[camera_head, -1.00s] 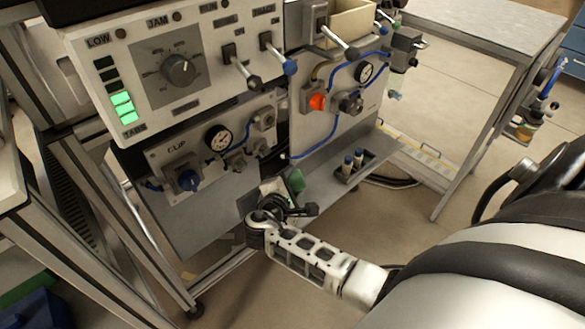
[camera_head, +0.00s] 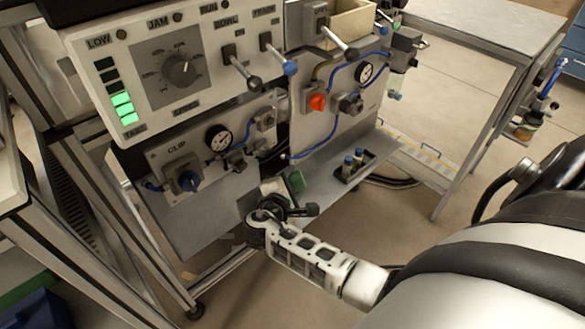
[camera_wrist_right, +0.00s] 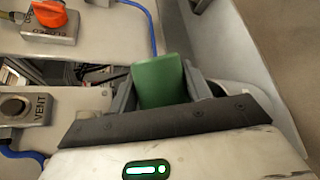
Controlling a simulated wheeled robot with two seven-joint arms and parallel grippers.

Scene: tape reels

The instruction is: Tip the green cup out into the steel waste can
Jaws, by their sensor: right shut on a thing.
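A steel waste can cannot be made out in either view. My left gripper is out of view.
The control panel (camera_head: 210,60) with levers and a dial stands above. A small black tray (camera_head: 352,168) with blue-topped bottles sits on the steel shelf to the right. An orange-red knob (camera_wrist_right: 50,14) and a vent button (camera_wrist_right: 14,108) are near in the wrist view.

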